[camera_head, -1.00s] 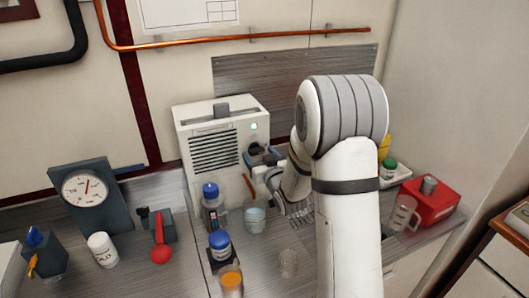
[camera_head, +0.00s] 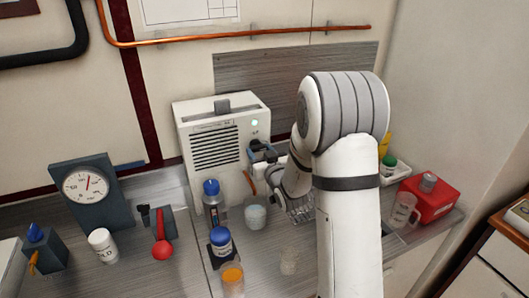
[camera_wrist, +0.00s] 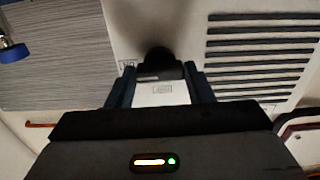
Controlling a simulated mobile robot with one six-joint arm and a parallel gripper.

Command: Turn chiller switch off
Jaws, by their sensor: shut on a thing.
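The chiller (camera_head: 228,150) is a pale box with a slatted vent and a small green light that glows at its upper right front. My gripper (camera_wrist: 160,74) is shut on this knob, with one dark blue finger on each side. In the head view my gripper (camera_head: 264,152) is at the front face and partly hides the knob, so its exact turn is hard to read.
Below the chiller stand a blue-capped bottle (camera_head: 213,205), a blue-lidded jar (camera_head: 221,242), a cup (camera_head: 254,214) and an orange-topped jar (camera_head: 232,279). A gauge (camera_head: 90,190) and red-handled device (camera_head: 161,240) stand left. A red can (camera_head: 430,200) stands right.

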